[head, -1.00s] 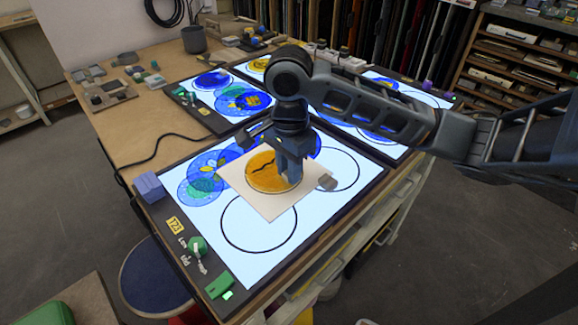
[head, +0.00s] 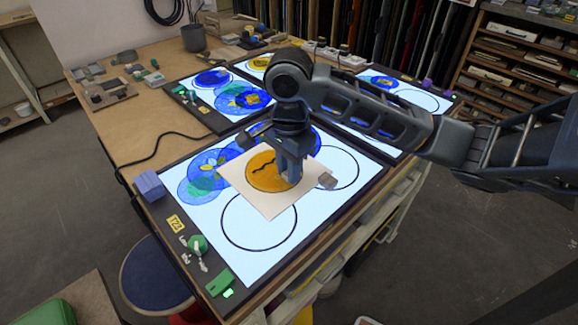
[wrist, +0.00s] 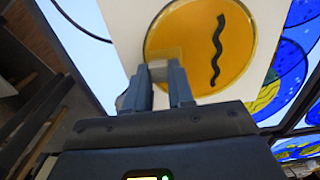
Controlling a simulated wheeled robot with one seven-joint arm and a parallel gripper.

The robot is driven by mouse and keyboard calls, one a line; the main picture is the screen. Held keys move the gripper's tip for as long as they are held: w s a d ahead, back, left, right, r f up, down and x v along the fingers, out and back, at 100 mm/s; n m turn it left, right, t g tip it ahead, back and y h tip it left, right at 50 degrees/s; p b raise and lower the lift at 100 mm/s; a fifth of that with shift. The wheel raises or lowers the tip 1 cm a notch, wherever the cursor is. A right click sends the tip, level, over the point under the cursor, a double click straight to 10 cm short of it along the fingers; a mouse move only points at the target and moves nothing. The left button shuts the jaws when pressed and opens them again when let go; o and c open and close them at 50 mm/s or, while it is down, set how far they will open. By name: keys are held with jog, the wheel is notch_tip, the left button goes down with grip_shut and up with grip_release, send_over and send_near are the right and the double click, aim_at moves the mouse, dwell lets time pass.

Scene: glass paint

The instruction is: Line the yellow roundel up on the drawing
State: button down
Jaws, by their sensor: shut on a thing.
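The yellow roundel (head: 264,171) is a round amber disc with a black wavy line. It lies on a cream square sheet (head: 266,206) over the near light panel, and it also shows in the wrist view (wrist: 228,38). My gripper (head: 291,178) is over the right side of the roundel. In the wrist view its fingers (wrist: 160,75) are close together on a small pale piece at the roundel's edge. The drawing on the near light panel (head: 318,203) has black circle outlines; one empty circle (head: 259,222) lies in front of the sheet, another (head: 341,168) to its right.
Blue and green roundels (head: 197,187) lie on the panel's left part. A purple block (head: 149,185), green knob (head: 197,245) and green block (head: 219,283) sit on its border. More lit panels with coloured roundels (head: 243,98) stand behind. My arm covers the right middle.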

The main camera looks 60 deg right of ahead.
jog(key=shift+f, duration=0.1)
jog(key=c, duration=0.9)
grip_release()
notch_tip(320, 180, up, 8)
jog(key=shift+f+p, duration=0.1)
jog(key=shift+p, duration=0.6)
